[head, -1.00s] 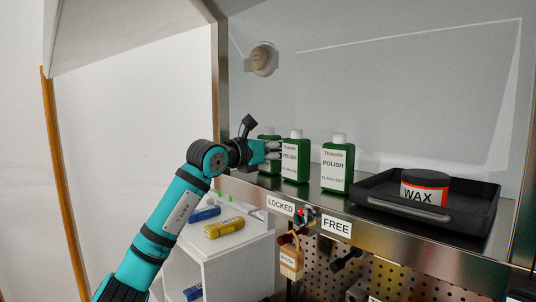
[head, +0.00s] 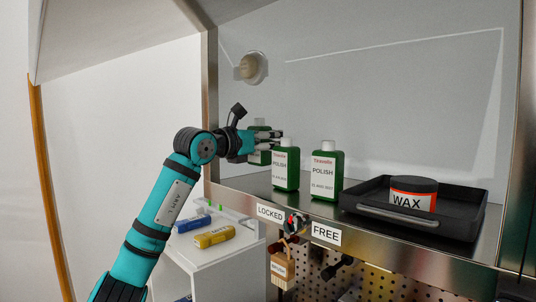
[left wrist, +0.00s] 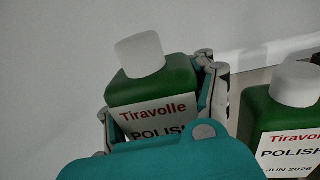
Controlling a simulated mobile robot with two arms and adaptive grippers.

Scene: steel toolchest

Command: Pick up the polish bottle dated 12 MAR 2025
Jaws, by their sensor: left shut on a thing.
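Three green polish bottles with white caps are at the left of the steel shelf. My left gripper (head: 266,140) is shut around the leftmost bottle (head: 265,157), which is held a little above the shelf. In the left wrist view this bottle (left wrist: 150,93) stands between the fingers, slightly tilted in the picture. Its label reads "Tiravolle POLISH"; the date is hidden behind my gripper. The middle bottle (head: 286,168) is close on the right; its date reads JUN 2026 in the left wrist view. The right bottle (head: 325,170) has a date too small to read surely. My right gripper is not in view.
A black tray (head: 465,222) holding a wax tin (head: 413,196) stands right of the bottles. LOCKED (head: 270,213) and FREE (head: 326,233) labels are on the shelf's front edge.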

